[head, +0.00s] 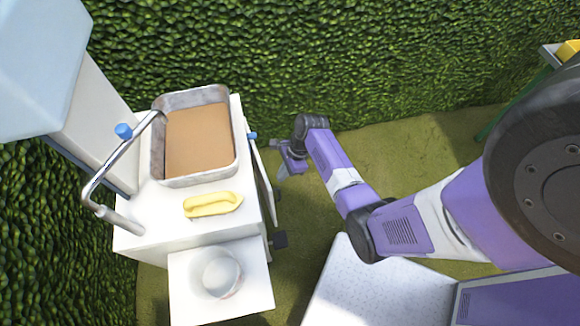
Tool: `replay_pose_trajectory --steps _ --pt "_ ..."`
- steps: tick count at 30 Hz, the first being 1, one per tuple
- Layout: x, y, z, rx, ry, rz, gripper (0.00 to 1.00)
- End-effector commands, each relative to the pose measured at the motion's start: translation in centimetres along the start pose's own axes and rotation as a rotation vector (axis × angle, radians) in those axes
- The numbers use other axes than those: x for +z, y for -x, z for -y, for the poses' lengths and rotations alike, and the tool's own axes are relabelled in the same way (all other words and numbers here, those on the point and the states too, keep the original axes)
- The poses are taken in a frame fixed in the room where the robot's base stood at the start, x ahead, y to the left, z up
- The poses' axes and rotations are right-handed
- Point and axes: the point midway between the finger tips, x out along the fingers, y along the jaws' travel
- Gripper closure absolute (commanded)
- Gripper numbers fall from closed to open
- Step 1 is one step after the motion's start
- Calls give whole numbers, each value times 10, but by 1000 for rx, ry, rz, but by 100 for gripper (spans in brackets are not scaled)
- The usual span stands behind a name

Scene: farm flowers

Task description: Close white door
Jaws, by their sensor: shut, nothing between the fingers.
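The white door (265,187) shows as a thin panel, nearly edge-on, along the right side of the white cabinet (140,232). It stands slightly out from the cabinet's side, and its angle is hard to judge from above. My gripper (282,172) is just right of the door's upper part, low beside the cabinet, with its fingers shut and empty. I cannot tell whether it touches the door. The door's outer face is mostly hidden by the steep view.
A metal basin with a brown bottom (235,160), a yellow object (212,205) and a curved tap (100,185) are on the cabinet. A white bowl (221,272) sits on a lower white stand in front. A hedge (330,60) closes the back.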

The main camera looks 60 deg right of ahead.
Motion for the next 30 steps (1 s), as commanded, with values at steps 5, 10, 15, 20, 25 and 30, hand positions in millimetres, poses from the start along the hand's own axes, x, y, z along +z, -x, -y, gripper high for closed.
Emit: replay_pose_trajectory --steps 5,10,15,20,25,30 --pt "18 -5 0 0 0 -1 100" --pt "23 -8 0 0 -1 -1 100" --pt "23 -8 0 -1 -2 0 100" --pt "27 -8 0 1 0 0 100" --pt "55 -17 -2 2 2 0 100" --pt "71 -26 -1 1 -1 1 100"
